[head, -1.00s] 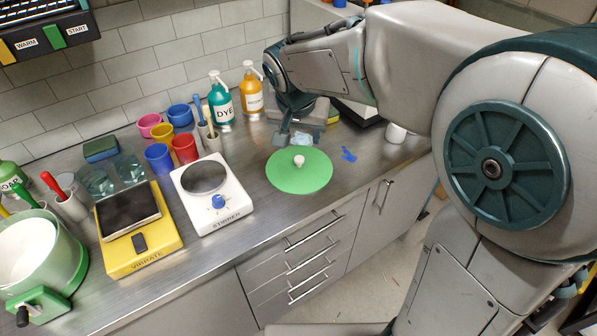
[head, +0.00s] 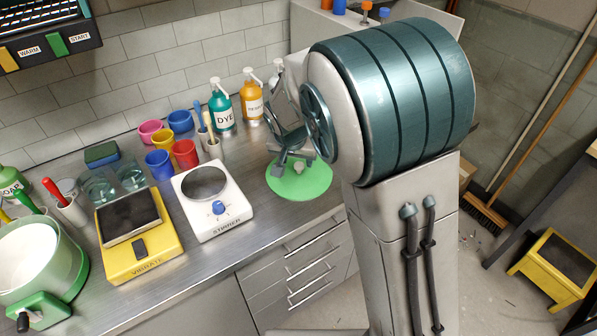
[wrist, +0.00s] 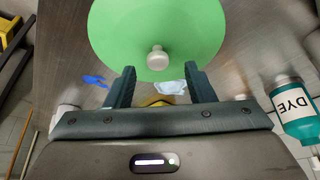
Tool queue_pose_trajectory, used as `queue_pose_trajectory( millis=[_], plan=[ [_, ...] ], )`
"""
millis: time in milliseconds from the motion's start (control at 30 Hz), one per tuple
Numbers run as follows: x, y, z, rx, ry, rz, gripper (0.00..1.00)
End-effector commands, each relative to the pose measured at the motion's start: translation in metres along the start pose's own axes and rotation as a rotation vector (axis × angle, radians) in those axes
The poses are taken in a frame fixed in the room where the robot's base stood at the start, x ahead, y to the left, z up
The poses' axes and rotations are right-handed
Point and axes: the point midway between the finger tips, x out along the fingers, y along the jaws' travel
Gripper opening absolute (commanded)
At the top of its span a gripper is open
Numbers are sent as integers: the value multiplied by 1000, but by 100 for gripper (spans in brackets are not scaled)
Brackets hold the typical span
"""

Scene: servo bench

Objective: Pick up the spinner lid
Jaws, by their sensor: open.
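The spinner lid (head: 315,184) is a flat green disc lying on the steel bench, right of the stirrer, with a pale round knob in its middle. It also fills the top of the wrist view (wrist: 195,25), where its knob (wrist: 157,58) shows clearly. My gripper (wrist: 162,78) is open and empty. Its two fingers point toward the lid, with the knob between and just beyond the fingertips in the picture. In the head view my gripper (head: 291,165) is over the lid, and my arm hides the area behind it. I cannot tell whether it touches the lid.
A white stirrer (head: 225,185) and a yellow vibrating plate (head: 150,250) stand left of the lid. The teal DYE bottle (head: 222,108) and orange bottle (head: 251,97) stand behind. A blue scrap (wrist: 95,80) and a pale crumpled cloth (wrist: 172,87) lie near the lid.

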Motion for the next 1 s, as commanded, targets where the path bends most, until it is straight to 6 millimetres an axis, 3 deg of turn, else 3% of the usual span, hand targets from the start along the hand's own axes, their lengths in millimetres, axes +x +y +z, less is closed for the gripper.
queue_pose_trajectory(
  millis=[200,533,700,1000],
  plan=[
    [26,3,-2,1,-2,3,49],
    [32,3,-2,0,0,0,49],
    [32,3,-2,0,0,0,2],
    [31,2,-2,0,0,-1,1]
  ],
)
